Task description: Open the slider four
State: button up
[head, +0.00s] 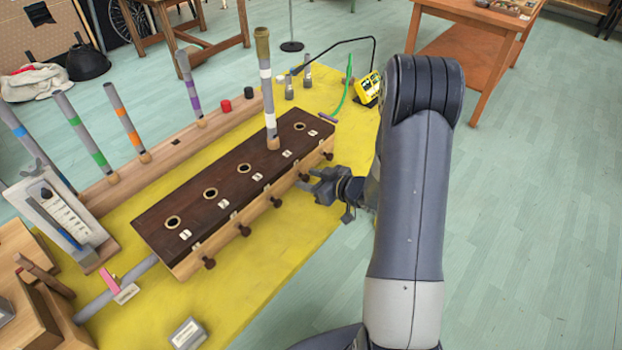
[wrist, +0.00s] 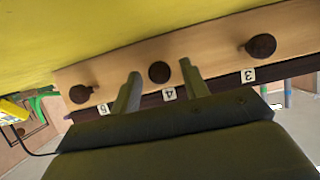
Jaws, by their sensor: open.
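A long dark wooden box (head: 225,190) with a pale front strip has a row of holes on top, number labels and round dark slider knobs along its front. The knob of slider four (wrist: 159,72) is in the middle of the wrist view, above the label 4 (wrist: 169,94). It also shows in the head view (head: 304,177). My gripper (head: 313,184) is open at the box's front. In the wrist view its two fingers (wrist: 160,68) stand on either side of knob four; contact cannot be told.
Knob three (wrist: 261,46) and another knob (wrist: 82,94) flank the fingers. A tall pipe (head: 268,95) stands in the fourth hole. Several banded tubes stand in a wooden rail (head: 175,150) behind. A yellow device (head: 369,88) sits near the far end of the yellow tabletop (head: 265,270).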

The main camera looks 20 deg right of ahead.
jog(key=shift+c, duration=0.3)
grip_shut()
jog(key=shift+s+d, duration=0.9)
jog(key=shift+s, duration=0.3)
jog(key=shift+o, duration=0.3)
grip_release()
